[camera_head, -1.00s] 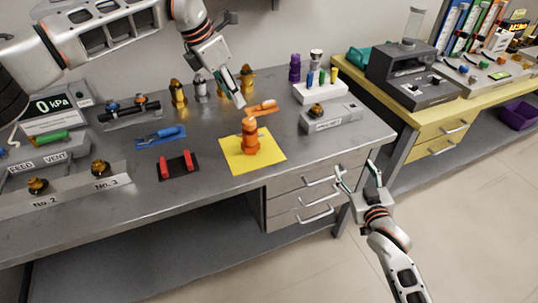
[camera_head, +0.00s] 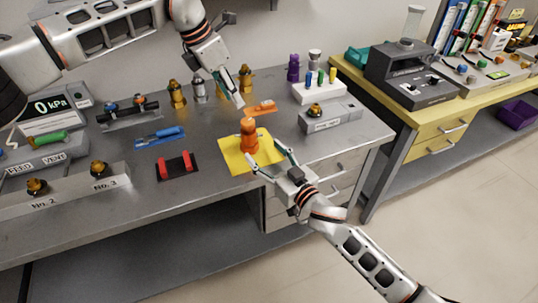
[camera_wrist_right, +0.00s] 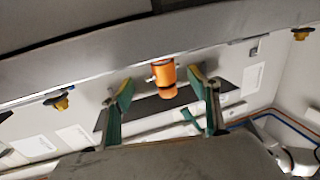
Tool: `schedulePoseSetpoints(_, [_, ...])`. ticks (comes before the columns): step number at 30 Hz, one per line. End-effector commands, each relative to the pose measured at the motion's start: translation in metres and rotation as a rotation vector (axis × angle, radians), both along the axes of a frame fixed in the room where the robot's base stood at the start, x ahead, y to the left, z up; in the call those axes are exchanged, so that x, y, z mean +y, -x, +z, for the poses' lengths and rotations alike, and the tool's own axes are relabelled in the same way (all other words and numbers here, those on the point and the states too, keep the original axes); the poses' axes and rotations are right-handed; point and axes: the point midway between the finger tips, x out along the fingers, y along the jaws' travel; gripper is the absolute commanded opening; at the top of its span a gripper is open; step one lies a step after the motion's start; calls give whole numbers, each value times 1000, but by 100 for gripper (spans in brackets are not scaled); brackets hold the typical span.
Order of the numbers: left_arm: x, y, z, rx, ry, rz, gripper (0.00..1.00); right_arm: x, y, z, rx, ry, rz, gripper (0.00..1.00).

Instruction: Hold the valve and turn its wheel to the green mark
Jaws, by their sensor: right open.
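An orange valve (camera_head: 249,139) stands upright on a yellow mat (camera_head: 234,163) on the grey bench. My left gripper (camera_head: 241,101) points down just above and behind the valve's top; its finger gap is too small to judge. My right gripper (camera_head: 262,150) is open at the mat's front right edge, its fingers pointing at the valve. In the right wrist view the orange valve (camera_wrist_right: 162,75) shows in the gap between the two green-padded fingers, with no clear contact. I cannot make out a green mark or the wheel's angle.
A red and black holder (camera_head: 177,166) and a blue tray (camera_head: 160,137) lie left of the mat. An orange tool (camera_head: 263,107) lies behind it. Brass fittings (camera_head: 177,94) stand at the back. A grey box (camera_head: 331,118) stands right. A gauge (camera_head: 52,108) reads 0 kPa.

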Motion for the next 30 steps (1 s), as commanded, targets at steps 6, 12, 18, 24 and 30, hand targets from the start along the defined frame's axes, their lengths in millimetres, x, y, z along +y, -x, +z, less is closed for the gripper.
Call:
schedulePoseSetpoints(6, [0,0,0,0,0,0,28,16,-29,2,-2,-1,-2,61])
schedulePoseSetpoints(12, [0,0,0,0,0,0,28,28,-51,1,-2,-1,-2,61])
schedulePoseSetpoints(18, [0,0,0,0,0,0,28,33,-59,1,-1,0,-2,61])
schedulePoseSetpoints(24, [0,0,0,0,0,0,28,33,-60,1,-1,0,-2,61])
schedulePoseSetpoints(30, [0,0,0,0,0,0,28,33,-59,1,-1,0,-2,22])
